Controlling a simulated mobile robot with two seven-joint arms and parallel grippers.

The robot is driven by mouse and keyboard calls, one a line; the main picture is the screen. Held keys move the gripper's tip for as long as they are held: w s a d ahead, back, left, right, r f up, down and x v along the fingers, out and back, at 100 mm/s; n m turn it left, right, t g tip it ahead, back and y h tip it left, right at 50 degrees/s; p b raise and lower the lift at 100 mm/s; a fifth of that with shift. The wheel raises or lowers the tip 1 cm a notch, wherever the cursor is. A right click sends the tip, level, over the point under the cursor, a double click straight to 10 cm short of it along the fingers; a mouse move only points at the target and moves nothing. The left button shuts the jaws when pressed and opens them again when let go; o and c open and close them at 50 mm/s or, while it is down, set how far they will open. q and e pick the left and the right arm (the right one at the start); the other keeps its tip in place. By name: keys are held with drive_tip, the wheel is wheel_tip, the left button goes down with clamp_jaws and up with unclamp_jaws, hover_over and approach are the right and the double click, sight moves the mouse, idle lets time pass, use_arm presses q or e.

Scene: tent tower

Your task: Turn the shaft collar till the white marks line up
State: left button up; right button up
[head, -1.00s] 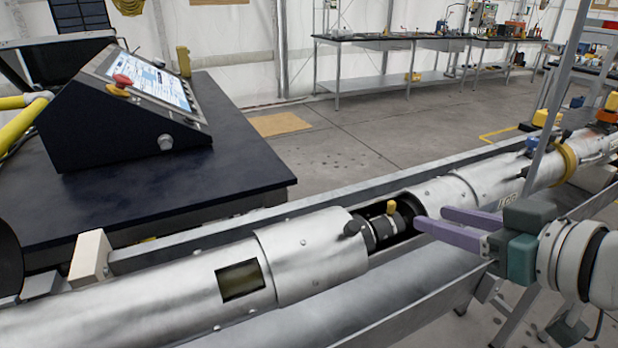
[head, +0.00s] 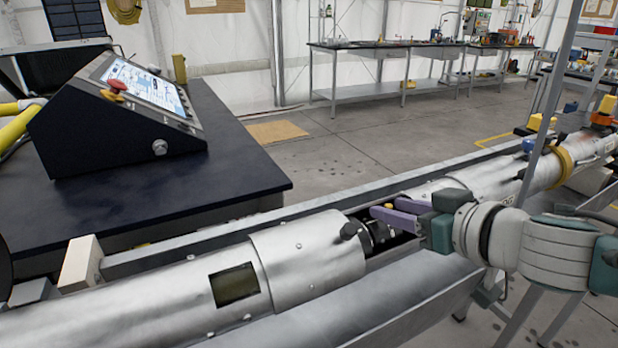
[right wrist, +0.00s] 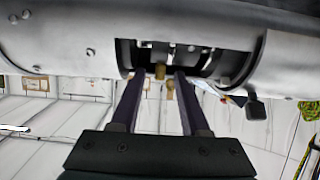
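The shaft collar (head: 379,234) is a dark ring assembly with pale bands, in the opening between two silver tube sections. It also shows in the right wrist view (right wrist: 182,57). A brass peg (right wrist: 160,72) stands out from it, with a second brass peg (right wrist: 170,90) close by. My right gripper (head: 384,211) has its purple fingers at the collar. In the right wrist view its fingers (right wrist: 157,78) are apart, one either side of the pegs, with gaps visible. Small white marks show on the collar, but I cannot tell whether they line up. My left gripper is not in view.
The silver tube (head: 307,262) lies along a metal trough (head: 335,312). A black knob (right wrist: 256,108) sticks out beside the opening. A control console (head: 112,120) stands on a dark table (head: 230,170) at the left. Workbenches (head: 420,48) stand far back, with clear floor before them.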

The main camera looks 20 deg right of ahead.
clamp_jaws()
idle(0.3)
drive_tip(key=t+b, duration=0.1)
drive_tip(key=b, duration=0.4)
drive_tip(key=s+f+t+b, duration=0.1)
drive_tip(key=t+b, duration=0.1)
drive_tip(key=b, duration=0.2)
drive_tip(key=s+f+t+b, duration=0.1)
drive_tip(key=t+b, duration=0.1)
drive_tip(key=b, duration=0.3)
drive_tip(key=shift+d+b, duration=0.1)
drive_tip(key=shift+b, duration=0.25)
drive_tip(key=shift+s+r+t+b, duration=0.15)
drive_tip(key=shift+r+t+b, duration=0.1)
drive_tip(key=shift+t+b, duration=0.35)
drive_tip(key=shift+o, duration=0.3)
unclamp_jaws()
